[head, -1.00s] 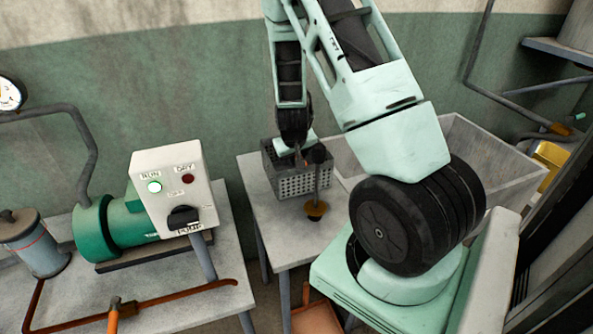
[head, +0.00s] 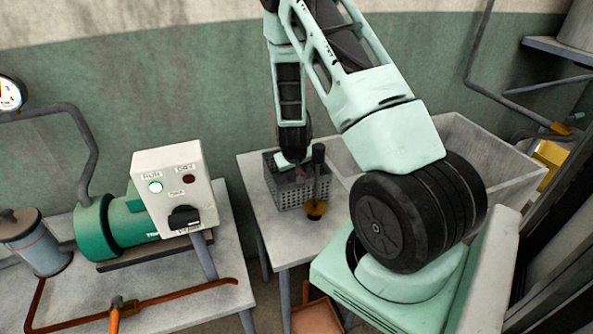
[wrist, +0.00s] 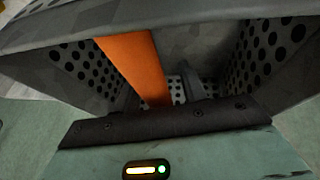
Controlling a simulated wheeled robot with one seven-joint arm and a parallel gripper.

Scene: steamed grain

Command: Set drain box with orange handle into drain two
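The drain box (head: 290,196) is a grey perforated open box at the back table in the head view. Its inside walls (wrist: 265,58) fill the wrist view, with an orange strip handle (wrist: 135,65) crossing between them. My gripper (head: 296,166) reaches down into the top of the box, at its back side. The box has shifted together with my gripper, so it appears held; the fingertips are hidden. I cannot tell whether the box touches the table. No drain marked two can be made out.
A plunger-like rod (head: 318,182) with an orange-brown base stands just right of the box. The grey table (head: 285,240) has bare room in front. A large grey basin (head: 485,150) lies to the right. A control box (head: 172,190) and green motor (head: 122,228) stand left.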

